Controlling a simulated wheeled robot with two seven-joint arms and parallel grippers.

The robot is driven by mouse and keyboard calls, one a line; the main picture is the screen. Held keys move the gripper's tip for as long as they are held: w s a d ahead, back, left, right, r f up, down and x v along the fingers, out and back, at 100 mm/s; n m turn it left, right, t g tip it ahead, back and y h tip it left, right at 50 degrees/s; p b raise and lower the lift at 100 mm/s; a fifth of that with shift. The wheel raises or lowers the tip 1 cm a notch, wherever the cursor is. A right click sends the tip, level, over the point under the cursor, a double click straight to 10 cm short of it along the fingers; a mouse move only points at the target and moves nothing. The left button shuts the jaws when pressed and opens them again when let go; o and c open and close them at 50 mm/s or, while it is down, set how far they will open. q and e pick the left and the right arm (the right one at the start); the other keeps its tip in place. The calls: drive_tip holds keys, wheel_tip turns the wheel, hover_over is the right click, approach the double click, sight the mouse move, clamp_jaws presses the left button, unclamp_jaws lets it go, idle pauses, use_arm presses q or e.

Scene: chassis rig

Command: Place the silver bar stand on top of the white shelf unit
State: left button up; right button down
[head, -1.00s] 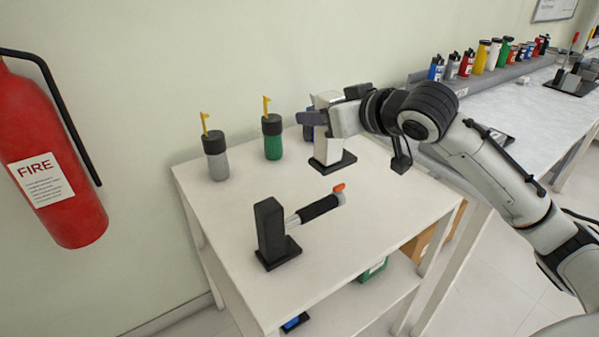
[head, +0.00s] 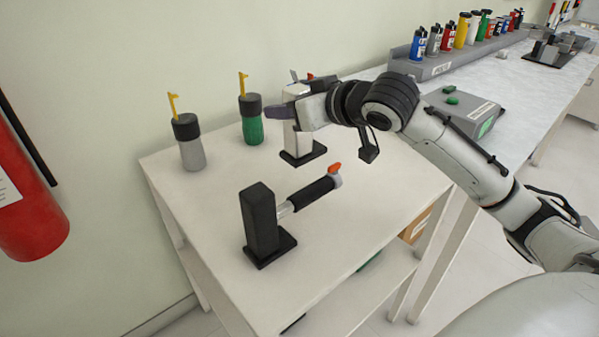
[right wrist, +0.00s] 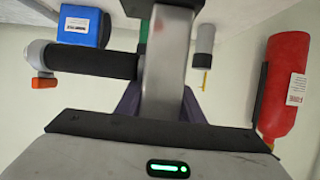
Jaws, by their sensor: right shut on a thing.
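The silver bar stand (head: 298,142), an upright light bar on a black square foot, is at the back of the white shelf unit's top (head: 355,215). My right gripper (head: 288,110), with purple fingers, is shut on its upper part from the right. The stand looks upright; I cannot tell whether its foot touches the top or hovers just above. In the right wrist view the silver bar (right wrist: 172,60) runs between the purple fingers. My left gripper is not in view.
A black stand with a dark-handled, orange-tipped tool (head: 262,220) is at the front. Grey (head: 188,145) and green (head: 251,122) bottles stand to the left. A blue container (right wrist: 83,25) shows in the wrist view. A fire extinguisher (head: 30,195) is at far left. The front right of the top is clear.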

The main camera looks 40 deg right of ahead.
sight(300, 149)
wheel_tip(300, 149, down, 9)
drive_tip(key=b, duration=0.1)
drive_tip(key=shift+f+b, duration=0.15)
drive_tip(key=shift+b, duration=0.25)
drive_tip(key=c, duration=1.2)
unclamp_jaws()
drive_tip(key=shift+f, duration=0.15)
drive_tip(key=v, duration=1.2)
